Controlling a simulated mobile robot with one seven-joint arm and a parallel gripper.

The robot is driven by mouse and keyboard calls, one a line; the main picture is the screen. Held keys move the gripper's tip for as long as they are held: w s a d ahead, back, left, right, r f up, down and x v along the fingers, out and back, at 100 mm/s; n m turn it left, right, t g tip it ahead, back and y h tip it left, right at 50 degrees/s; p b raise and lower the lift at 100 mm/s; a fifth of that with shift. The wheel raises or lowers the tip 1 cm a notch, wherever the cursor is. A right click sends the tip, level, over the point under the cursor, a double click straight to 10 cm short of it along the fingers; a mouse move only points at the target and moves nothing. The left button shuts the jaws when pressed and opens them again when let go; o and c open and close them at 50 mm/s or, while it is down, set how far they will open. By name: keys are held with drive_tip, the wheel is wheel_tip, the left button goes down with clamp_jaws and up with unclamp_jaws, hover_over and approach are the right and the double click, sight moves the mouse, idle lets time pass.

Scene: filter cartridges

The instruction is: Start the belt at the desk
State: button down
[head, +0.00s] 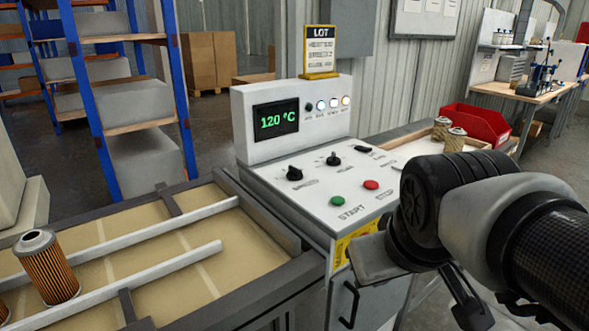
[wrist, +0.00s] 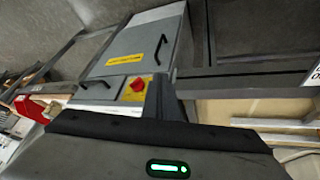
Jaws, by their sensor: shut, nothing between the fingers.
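The control desk (head: 250,99) stands mid-picture in the head view, its display (head: 276,121) reading 120 °C. On its sloped top are a green button (head: 337,201) marked START and a red button (head: 371,185) beside it, apparently marked STOP. Two black knobs (head: 295,173) and a small black switch (head: 363,149) sit behind them. The tan belt (head: 190,262) lies left of the desk, with a pleated orange filter cartridge (head: 48,267) upright on it. My gripper (wrist: 160,85) is shut and empty, to the right of and in front of the buttons, touching none of them.
A red emergency knob (wrist: 138,84) on a yellow plate is on the desk's front, near my gripper. Light rails (head: 150,275) run along the belt. A red bin (head: 478,122) and cartridges (head: 455,139) are behind right. A blue-framed shelf (head: 83,90) stands left.

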drive_tip(key=w+d+r+n+h+p, duration=0.2)
drive_tip(key=w+d+r+n+p, duration=0.1)
drive_tip(key=w+r+n+p, duration=0.45)
wheel_tip(320, 180, up, 2)
drive_tip(key=n+t+y+p, duration=0.35)
drive_tip(key=n+p, duration=1.05)
drive_tip(key=n, duration=0.6)
hover_over(340, 202)
drive_tip(key=shift+r+g+y, duration=0.15)
drive_tip(key=shift+g+y, duration=0.1)
drive_tip(key=shift+y, duration=0.1)
drive_tip(key=shift+m, duration=0.25)
wheel_tip(340, 202, down, 9)
drive_tip(key=b, duration=0.8)
drive_tip(key=shift+r+b, duration=0.15)
drive_tip(key=shift+b, duration=0.15)
drive_tip(key=shift+f+b, duration=0.45)
drive_tip(key=shift+b, duration=0.05)
